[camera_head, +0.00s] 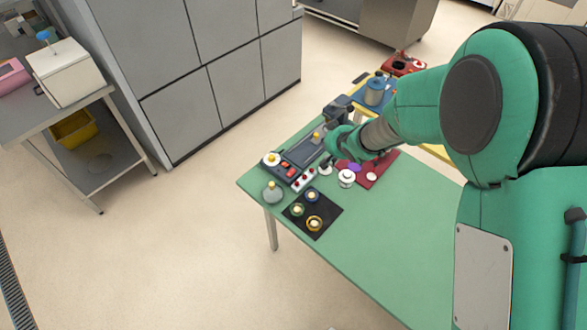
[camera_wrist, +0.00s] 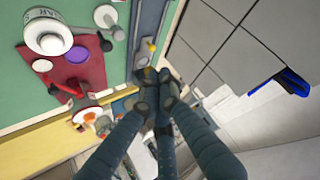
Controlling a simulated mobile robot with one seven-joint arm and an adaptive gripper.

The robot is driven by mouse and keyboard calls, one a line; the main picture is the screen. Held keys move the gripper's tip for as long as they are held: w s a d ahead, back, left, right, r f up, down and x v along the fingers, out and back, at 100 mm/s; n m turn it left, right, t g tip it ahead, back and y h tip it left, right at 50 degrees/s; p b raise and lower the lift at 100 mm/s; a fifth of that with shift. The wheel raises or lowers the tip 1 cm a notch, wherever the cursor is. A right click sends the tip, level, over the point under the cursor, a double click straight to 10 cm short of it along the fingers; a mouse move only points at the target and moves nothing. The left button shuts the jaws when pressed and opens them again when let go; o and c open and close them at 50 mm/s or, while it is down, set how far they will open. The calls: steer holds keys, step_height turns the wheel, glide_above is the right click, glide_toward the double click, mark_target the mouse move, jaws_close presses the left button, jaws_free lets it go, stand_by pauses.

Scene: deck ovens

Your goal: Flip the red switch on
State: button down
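A dark grey device (camera_head: 303,151) lies along the table's left edge in the head view, with red buttons (camera_head: 288,168) at its near end. A white strip with small red parts (camera_head: 303,181) lies beside it. I cannot tell which red part is the switch, or its position. My gripper (camera_wrist: 155,80) shows in the wrist view with its dark fingers drawn close at the tips. I see nothing between them, but cannot tell whether they are fully shut. The tips appear in front of the grey device (camera_wrist: 149,40) with a yellow knob; contact is unclear.
The green table (camera_head: 375,250) has free room at its front right. A black mat (camera_head: 322,222) holds several small round things. A red mat (camera_head: 376,177) and white round pieces (camera_head: 346,178) lie near my arm. Grey cabinets (camera_head: 235,95) stand behind, across a clear floor.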

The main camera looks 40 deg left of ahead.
steer(key=s+a+f+n+g+y+p, duration=0.1)
steer(key=s+a+f+g, duration=0.1)
steer(key=s+a+f, duration=0.7)
steer(key=shift+s+a+f+n+g, duration=0.25)
steer(key=shift+s+a+n+g, duration=0.05)
steer(key=shift+s+a, duration=0.3)
steer(key=shift+f, duration=0.1)
steer(key=b, duration=0.4)
glide_above(292, 173)
steer(key=s, duration=0.1)
steer(key=f, duration=0.5)
steer(key=shift+d+f, duration=0.2)
steer(key=shift+f, duration=0.05)
steer(key=shift+w+f+b, duration=0.2)
steer(key=shift+w+f, duration=0.1)
steer(key=shift+f, duration=0.35)
steer(key=shift+w+f+b, duration=0.15)
steer(key=shift+w+f, duration=0.1)
steer(key=shift+f, duration=0.4)
steer(key=shift+w+f, duration=0.25)
steer(key=shift+f, duration=0.4)
stand_by(0.4)
steer(key=shift+r, duration=0.1)
steer(key=shift+s+r+p, duration=0.25)
steer(key=shift+r+p, duration=0.35)
steer(key=shift+r, duration=0.05)
stand_by(0.4)
